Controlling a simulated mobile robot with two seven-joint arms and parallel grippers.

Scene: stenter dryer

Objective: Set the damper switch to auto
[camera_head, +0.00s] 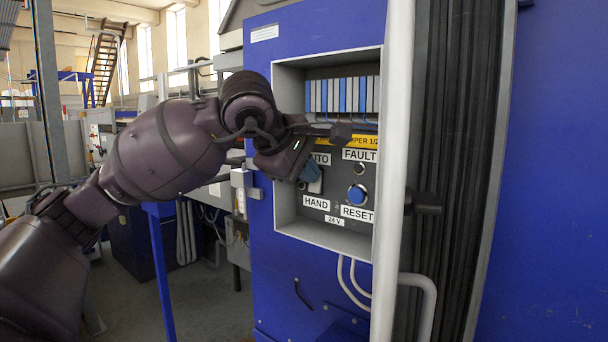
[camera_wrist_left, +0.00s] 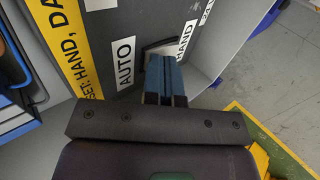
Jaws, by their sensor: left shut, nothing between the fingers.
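The damper switch's pale plate (camera_head: 316,185) sits between the AUTO label (camera_head: 320,158) and the HAND label (camera_head: 316,202) inside the recessed control box. My left gripper (camera_head: 311,174) is in front of the switch, its blue fingers shut and empty. In the left wrist view the shut fingers (camera_wrist_left: 166,72) reach down to the switch plate (camera_wrist_left: 158,46), between the AUTO label (camera_wrist_left: 124,62) and the HAND label (camera_wrist_left: 185,41). The fingers hide the knob, so its setting and whether they touch it cannot be told. My right gripper is not in view.
A blue RESET button (camera_head: 357,195) and a FAULT lamp (camera_head: 360,168) are right of the switch. The box's grey rim (camera_head: 283,222) surrounds the panel. A pale vertical post (camera_head: 394,150) stands close on the right. Several blue and grey modules (camera_head: 342,94) line the box top.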

